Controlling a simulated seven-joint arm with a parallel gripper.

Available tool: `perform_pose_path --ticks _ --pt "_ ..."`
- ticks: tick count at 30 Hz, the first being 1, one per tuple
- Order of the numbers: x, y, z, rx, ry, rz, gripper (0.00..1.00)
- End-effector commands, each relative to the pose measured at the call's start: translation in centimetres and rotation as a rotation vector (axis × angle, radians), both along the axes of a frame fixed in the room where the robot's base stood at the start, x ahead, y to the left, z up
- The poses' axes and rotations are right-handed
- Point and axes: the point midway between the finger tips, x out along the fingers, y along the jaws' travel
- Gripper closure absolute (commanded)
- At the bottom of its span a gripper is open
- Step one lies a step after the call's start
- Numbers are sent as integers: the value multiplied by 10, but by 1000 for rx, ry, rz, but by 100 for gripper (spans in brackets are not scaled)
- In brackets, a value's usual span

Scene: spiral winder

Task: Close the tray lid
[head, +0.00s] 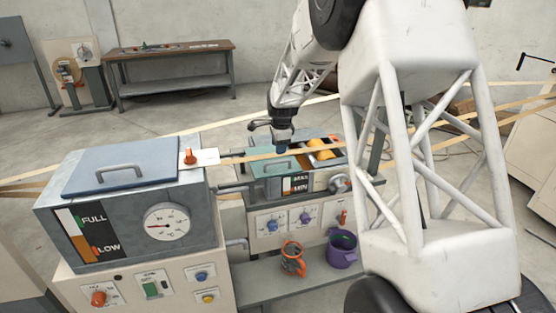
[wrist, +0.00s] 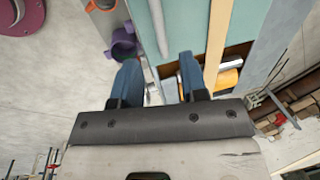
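The teal tray lid (head: 275,166), with a bar handle, lies over the left part of the tray on the middle machine. The right part of the tray is open and shows a yellow roller (head: 320,148). In the wrist view the lid (wrist: 184,25) and its grey handle bar (wrist: 158,25) run up from between my fingers, beside the roller (wrist: 229,77). My gripper (head: 282,149) is above the back of the tray, pointing down. In the wrist view my gripper (wrist: 159,70) has its blue fingers apart, with nothing held between them. Contact with the lid cannot be told.
A tan strip (head: 250,156) crosses over the tray close to my gripper. A larger machine with a blue-grey lid (head: 130,165) stands at left. An orange mug (head: 292,260) and a purple pot (head: 342,249) stand on the low shelf in front. A workbench (head: 170,70) is far behind.

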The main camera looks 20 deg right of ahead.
Motion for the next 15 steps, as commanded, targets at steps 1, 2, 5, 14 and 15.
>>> perform_pose_path --ticks 1,2,5,14,15 --pt "0 0 -4 0 2 0 60" --pt "1 0 -7 0 2 0 60" --pt "3 0 -17 0 2 0 60" --pt "10 0 -52 0 1 0 60" --pt "11 0 -56 0 2 0 60"
